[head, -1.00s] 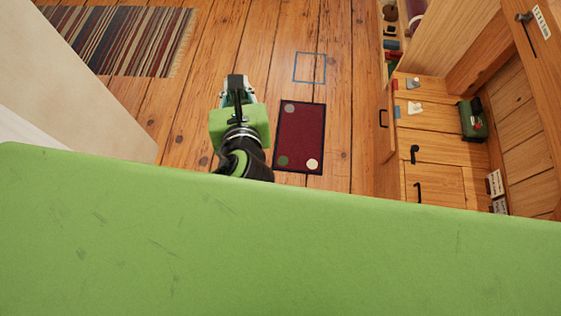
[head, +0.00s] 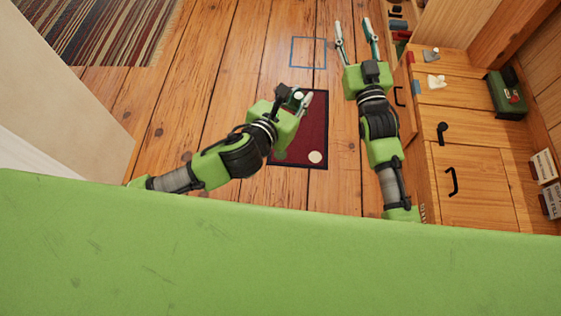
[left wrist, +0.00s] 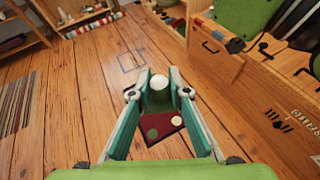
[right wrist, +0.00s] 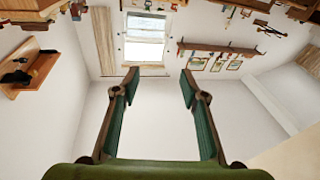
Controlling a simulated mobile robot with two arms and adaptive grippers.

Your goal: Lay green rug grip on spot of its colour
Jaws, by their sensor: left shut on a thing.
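My left gripper (head: 297,97) is over the upper part of the dark red mat (head: 312,135) on the floor. The left wrist view shows the mat below and beyond the fingers, with a green spot (left wrist: 153,133) and a cream spot (left wrist: 177,120). My right gripper (head: 354,24) is open and empty, right of a blue square outline.
The blue square outline (head: 308,52) marks the floor behind the mat. A wooden cabinet (head: 470,170) with black handles stands on the right, with a green box (head: 506,94) and small items on top. A striped rug (head: 105,30) lies at the upper left. Floor between is clear.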

